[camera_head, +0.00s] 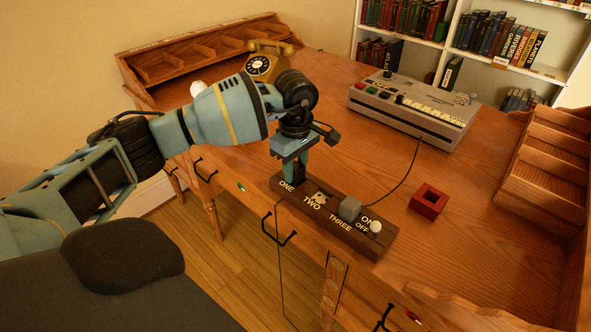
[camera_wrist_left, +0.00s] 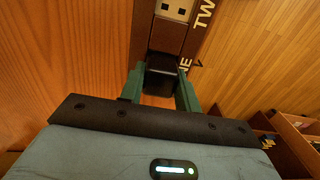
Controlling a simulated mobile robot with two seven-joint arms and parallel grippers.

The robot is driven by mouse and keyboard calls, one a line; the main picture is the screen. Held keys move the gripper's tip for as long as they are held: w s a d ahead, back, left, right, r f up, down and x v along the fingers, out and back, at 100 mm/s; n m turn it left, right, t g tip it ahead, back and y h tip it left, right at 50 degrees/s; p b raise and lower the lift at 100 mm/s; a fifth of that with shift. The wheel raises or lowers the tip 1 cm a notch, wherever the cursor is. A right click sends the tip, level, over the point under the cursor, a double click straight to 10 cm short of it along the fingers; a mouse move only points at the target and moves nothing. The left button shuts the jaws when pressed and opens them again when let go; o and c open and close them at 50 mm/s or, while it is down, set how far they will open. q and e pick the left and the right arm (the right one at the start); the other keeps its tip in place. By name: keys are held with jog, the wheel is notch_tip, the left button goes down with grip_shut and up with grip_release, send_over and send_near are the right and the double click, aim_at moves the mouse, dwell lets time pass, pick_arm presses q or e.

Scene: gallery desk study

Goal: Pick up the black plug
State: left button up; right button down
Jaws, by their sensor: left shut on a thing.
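The black plug (camera_head: 298,173) is at the ONE end of a dark wooden power strip (camera_head: 330,213) at the desk's front edge. My left gripper (camera_head: 294,171) points down over it and is shut on it. In the left wrist view the black plug (camera_wrist_left: 161,76) sits between the two green fingers (camera_wrist_left: 160,92). I cannot tell whether the plug is seated in its socket or just clear of it. The TWO socket (camera_wrist_left: 173,9) is bare. My right gripper is not in view.
A grey block (camera_head: 349,209) sits on the strip near THREE, with a white switch knob (camera_head: 376,226) by ON/OFF. A red square holder (camera_head: 428,201) stands to the right. A cable runs to a grey console (camera_head: 412,108). A telephone (camera_head: 268,64) stands behind my arm.

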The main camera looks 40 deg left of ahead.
aim_at(296, 166)
pick_arm(q)
jog(key=shift+r, duration=0.5)
notch_tip(296, 166, up, 2)
jog(key=shift+r, duration=0.2)
jog(key=s+d, duration=0.1)
jog(key=s, duration=0.6)
jog(key=s+d+r, duration=0.1)
jog(key=s+d, duration=0.1)
jog(key=s, duration=0.6)
jog(key=shift+s+d+b, duration=0.3)
jog(key=shift+b, duration=0.1)
